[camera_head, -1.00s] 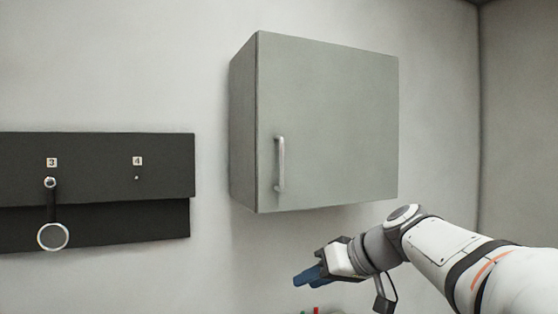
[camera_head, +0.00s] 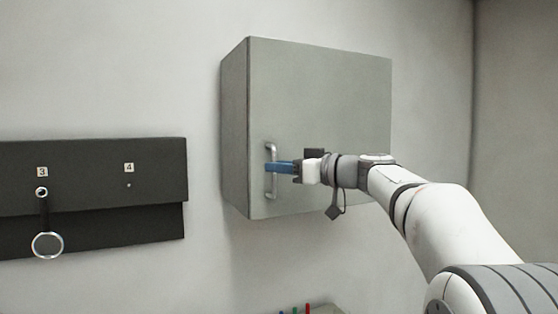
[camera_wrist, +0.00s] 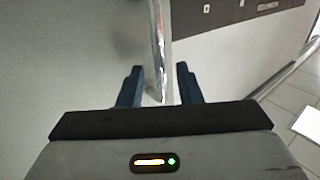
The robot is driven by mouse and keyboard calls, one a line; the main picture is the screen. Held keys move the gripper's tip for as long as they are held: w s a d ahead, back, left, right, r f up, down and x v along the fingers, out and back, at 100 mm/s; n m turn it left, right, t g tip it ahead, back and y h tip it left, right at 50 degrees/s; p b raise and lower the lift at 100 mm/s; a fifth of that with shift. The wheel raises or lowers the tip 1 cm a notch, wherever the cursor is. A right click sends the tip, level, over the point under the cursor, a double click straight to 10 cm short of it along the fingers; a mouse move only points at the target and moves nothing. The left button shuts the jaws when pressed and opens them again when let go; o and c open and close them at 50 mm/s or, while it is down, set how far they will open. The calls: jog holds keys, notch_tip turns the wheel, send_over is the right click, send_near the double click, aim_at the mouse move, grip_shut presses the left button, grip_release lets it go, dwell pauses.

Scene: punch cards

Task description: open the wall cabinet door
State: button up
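The grey wall cabinet (camera_head: 325,95) hangs on the wall with its door shut. Its vertical bar handle (camera_head: 271,150) is at the lower left of the door. My gripper (camera_head: 270,167) is at the handle's mid-height, with its blue fingers pointing left. In the wrist view the gripper (camera_wrist: 158,85) is open. The handle (camera_wrist: 157,45) runs between the two fingers, with a visible gap on each side. The fingers partly cover the handle in the head view.
A dark panel (camera_head: 90,160) with labels 3 and 4 is on the wall left of the cabinet. A ring-ended tool (camera_head: 46,243) hangs under label 3. Several coloured items (camera_head: 296,309) show at the bottom edge. The wall below the cabinet is clear.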

jog(key=shift+w+a, duration=0.15)
jog(key=shift+a, duration=0.15)
grip_shut()
dwell(0.5)
